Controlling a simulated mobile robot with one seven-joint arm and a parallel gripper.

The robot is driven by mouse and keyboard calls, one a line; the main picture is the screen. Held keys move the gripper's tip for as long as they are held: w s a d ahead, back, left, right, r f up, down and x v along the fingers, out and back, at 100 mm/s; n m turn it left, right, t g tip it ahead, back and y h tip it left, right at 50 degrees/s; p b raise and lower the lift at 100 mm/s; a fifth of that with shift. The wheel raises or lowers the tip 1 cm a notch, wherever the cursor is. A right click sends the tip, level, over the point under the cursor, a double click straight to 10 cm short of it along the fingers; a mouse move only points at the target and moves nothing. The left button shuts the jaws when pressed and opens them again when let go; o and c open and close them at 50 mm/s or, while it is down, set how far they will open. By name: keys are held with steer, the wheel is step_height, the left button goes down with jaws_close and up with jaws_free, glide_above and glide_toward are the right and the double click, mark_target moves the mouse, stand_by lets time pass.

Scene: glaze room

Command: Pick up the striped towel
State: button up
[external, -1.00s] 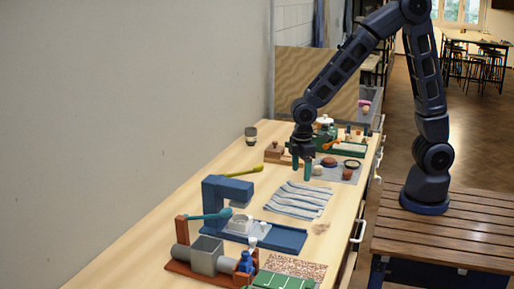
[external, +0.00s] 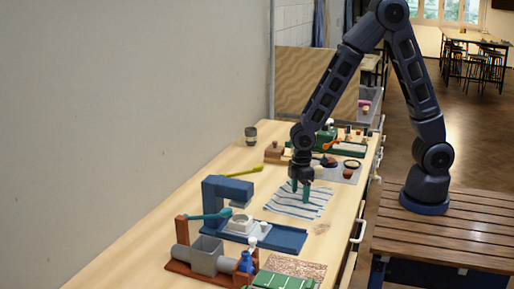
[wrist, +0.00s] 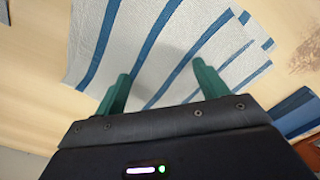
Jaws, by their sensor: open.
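The striped towel (external: 290,203), white with blue stripes, lies spread on the light wooden bench. In the wrist view the towel (wrist: 165,38) fills much of the upper middle, with several blue stripes. My gripper (external: 301,194) points down over the far part of the towel. In the wrist view the two green fingers of my gripper (wrist: 160,78) are wide apart, with only towel showing between them. I cannot tell whether the fingertips touch the cloth.
A blue press-like fixture (external: 228,192) and a grey box on a red-brown base (external: 208,257) stand nearer the camera. A yellow-handled tool (external: 243,171) lies left of the towel. A grey mat (external: 340,172) with small items lies beyond. A wall borders the left side.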

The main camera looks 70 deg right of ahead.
steer(key=shift+f, duration=0.2)
stand_by(0.3)
jaws_close()
stand_by(0.5)
steer(key=shift+r, duration=0.1)
step_height(320, 180, up, 12)
stand_by(0.5)
step_height(320, 180, up, 9)
stand_by(0.5)
steer(key=shift+w, duration=0.15)
